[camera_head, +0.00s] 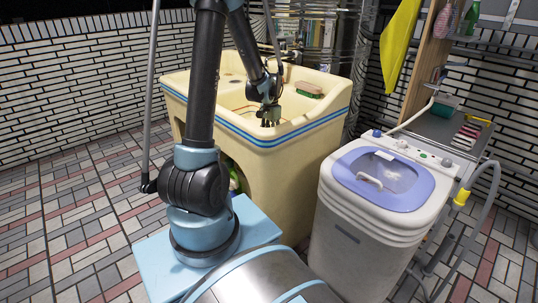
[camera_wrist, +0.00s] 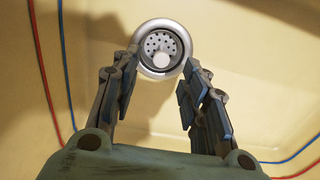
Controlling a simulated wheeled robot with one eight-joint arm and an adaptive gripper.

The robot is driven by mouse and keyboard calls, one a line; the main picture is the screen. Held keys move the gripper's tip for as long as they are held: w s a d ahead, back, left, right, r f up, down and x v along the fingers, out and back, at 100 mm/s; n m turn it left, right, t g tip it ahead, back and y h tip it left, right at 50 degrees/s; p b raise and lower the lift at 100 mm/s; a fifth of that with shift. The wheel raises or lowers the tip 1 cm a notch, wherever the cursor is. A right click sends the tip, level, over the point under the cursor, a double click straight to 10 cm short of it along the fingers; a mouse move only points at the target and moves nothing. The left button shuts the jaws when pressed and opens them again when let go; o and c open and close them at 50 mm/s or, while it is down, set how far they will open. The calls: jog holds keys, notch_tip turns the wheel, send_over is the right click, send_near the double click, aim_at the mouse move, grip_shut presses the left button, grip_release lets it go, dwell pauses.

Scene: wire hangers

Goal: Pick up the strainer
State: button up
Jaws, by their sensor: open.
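The strainer (camera_wrist: 162,45) is a round metal disc with small holes and a pale knob in its middle. It sits in the drain at the bottom of the cream sink (camera_head: 270,135), and shows in the wrist view at top centre. My gripper (camera_wrist: 160,78) is open and empty, its two fingers pointing down at the strainer, one on each side of it in the picture. How much height lies between fingertips and strainer I cannot tell. In the head view my gripper (camera_head: 268,118) is inside the sink basin, and the strainer is hidden by the sink's front wall.
Red (camera_wrist: 42,60) and blue (camera_wrist: 66,60) wires run along the basin beside my gripper. A sponge (camera_head: 308,89) lies on the sink's back right rim. A small washing machine (camera_head: 375,215) stands right of the sink. The sink walls surround my gripper.

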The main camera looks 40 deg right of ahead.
jog(key=shift+w+a+f, duration=0.1)
jog(key=shift+a+f, duration=0.05)
jog(key=shift+f, duration=2.15)
grip_shut()
